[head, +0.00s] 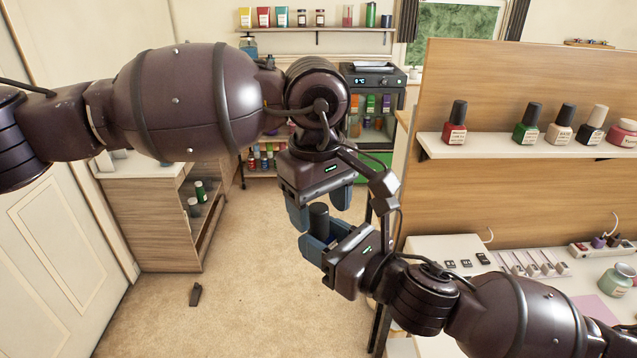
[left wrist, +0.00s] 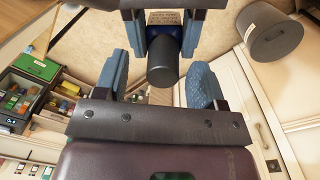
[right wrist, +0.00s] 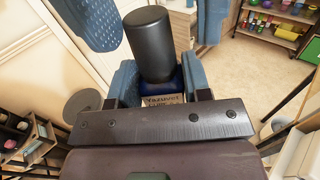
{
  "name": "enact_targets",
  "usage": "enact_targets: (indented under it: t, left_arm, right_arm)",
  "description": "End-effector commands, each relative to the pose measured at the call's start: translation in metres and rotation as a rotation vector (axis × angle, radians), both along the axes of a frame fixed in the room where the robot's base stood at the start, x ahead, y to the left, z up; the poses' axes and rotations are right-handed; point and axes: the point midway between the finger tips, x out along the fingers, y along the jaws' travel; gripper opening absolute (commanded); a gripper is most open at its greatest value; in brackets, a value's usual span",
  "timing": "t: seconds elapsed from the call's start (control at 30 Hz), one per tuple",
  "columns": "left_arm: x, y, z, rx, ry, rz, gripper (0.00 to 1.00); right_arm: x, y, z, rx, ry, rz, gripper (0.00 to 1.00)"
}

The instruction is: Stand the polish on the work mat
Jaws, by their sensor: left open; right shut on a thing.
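The polish is a bottle with a black cap (head: 319,217), a dark blue body (right wrist: 176,86) and a pale label. My right gripper (head: 328,250) is shut on its body and holds it in the air, cap up, left of the desk. My left gripper (head: 318,208) is open just above. In the left wrist view the cap (left wrist: 163,64) shows between its spread blue fingers (left wrist: 160,85), apparently untouched. A pink flat sheet (head: 597,308), perhaps the work mat, lies on the desk at the right, partly hidden by my right arm.
The white desk (head: 440,243) holds switches, a power strip (head: 600,247) and a green jar (head: 617,280). Above it a shelf (head: 480,147) on a wooden panel carries several polish bottles. A cabinet (head: 150,215) stands left. Carpet between is mostly clear.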

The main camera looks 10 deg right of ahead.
Motion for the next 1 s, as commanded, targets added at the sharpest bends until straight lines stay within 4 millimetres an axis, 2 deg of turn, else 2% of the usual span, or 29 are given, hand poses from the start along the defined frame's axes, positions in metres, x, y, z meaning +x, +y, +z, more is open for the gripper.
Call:
enact_targets:
  t: [0.13, 0.43, 0.8, 0.83, 1.0]
  left_arm:
    - [-0.0001, -0.0001, -0.0072, 0.001, 0.0, 0.0, 0.64]
    - [0.0001, -0.0002, -0.0082, 0.0, -0.001, 0.0, 0.62]
    - [0.0001, -0.0007, -0.0077, -0.002, -0.001, 0.0, 0.07]
    - [0.0002, -0.0007, -0.0075, -0.002, -0.001, 0.0, 0.07]
    - [0.0001, -0.0007, -0.0074, -0.002, -0.001, 0.0, 0.07]
  right_arm:
    - [0.0, 0.0, 0.0004, 0.001, -0.001, 0.0, 0.19]
    - [0.0, 0.0, 0.0004, 0.001, -0.001, 0.0, 0.19]
    - [-0.0007, 0.0006, 0.0005, 0.001, -0.001, 0.003, 0.19]
    - [-0.0007, 0.0007, 0.0005, 0.001, 0.0, 0.003, 0.47]
    - [-0.0005, 0.0006, 0.0004, 0.001, -0.001, 0.002, 0.73]
